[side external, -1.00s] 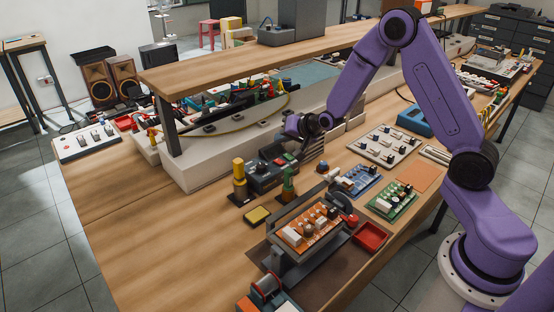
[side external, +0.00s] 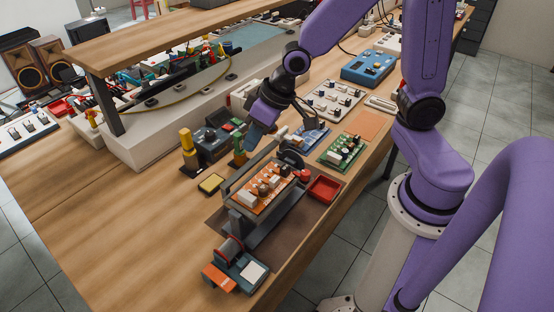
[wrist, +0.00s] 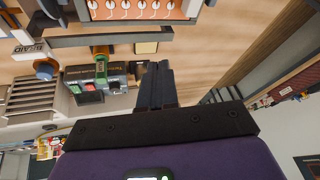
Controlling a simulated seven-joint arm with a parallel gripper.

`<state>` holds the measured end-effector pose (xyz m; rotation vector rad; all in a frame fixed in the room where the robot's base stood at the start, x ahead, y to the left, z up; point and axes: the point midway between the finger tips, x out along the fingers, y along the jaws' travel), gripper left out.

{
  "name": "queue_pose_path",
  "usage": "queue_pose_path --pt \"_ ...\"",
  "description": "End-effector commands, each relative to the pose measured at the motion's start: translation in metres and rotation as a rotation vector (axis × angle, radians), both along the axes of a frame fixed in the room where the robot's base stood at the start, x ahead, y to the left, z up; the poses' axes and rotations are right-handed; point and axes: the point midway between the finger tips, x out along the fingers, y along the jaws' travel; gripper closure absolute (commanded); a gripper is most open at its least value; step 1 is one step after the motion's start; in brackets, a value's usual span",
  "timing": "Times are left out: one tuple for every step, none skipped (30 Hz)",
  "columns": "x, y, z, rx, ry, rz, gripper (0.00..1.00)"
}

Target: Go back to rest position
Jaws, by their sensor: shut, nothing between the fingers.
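My gripper (side external: 257,138) is in the middle of the side view, above the bench near the green-topped bottle and the blue circuit board. In the wrist view its dark fingers (wrist: 155,80) are together with nothing between them. Below and in front of it, an orange circuit board (side external: 262,190) sits in a grey holder on a brown mat (side external: 285,232). The wrist view also shows the board's edge (wrist: 140,10) at the top. No rest position is marked in either view.
A dark soldering station (side external: 212,140) and a yellow-topped bottle (side external: 188,150) stand left of my gripper. A green board (side external: 342,152) and red tray (side external: 324,189) lie to the right. A wooden shelf (side external: 170,35) is behind. The bench's front left is clear.

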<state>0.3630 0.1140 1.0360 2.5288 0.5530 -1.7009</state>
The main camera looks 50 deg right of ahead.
Motion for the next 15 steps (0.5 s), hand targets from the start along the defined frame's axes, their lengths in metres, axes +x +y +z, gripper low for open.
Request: queue_pose_path --pt "-0.028 0.002 0.008 -0.038 0.021 0.098 1.0" --pt "-0.044 0.002 0.01 -0.064 0.035 0.155 1.0" --pt "-0.065 -0.001 0.014 -0.099 0.056 0.23 1.0" --pt "-0.08 -0.003 0.016 -0.126 0.071 0.286 1.0" --pt "-0.095 -0.007 0.019 -0.152 0.084 0.342 1.0" --pt "-0.113 -0.012 0.022 -0.186 0.101 0.414 1.0" --pt "-0.126 -0.017 0.024 -0.211 0.113 0.464 1.0" --pt "-0.138 -0.022 0.026 -0.234 0.123 0.512 1.0" --pt "-0.152 -0.029 0.028 -0.263 0.137 0.572 1.0" --pt "-0.161 -0.034 0.03 -0.283 0.146 0.612 1.0" --pt "-0.169 -0.038 0.031 -0.301 0.154 0.648 1.0" --pt "-0.178 -0.044 0.032 -0.322 0.164 0.689 1.0" --pt "-0.184 -0.048 0.033 -0.337 0.17 0.716 1.0" --pt "-0.188 -0.052 0.034 -0.348 0.175 0.737 1.0" --pt "-0.193 -0.055 0.035 -0.36 0.18 0.762 1.0"
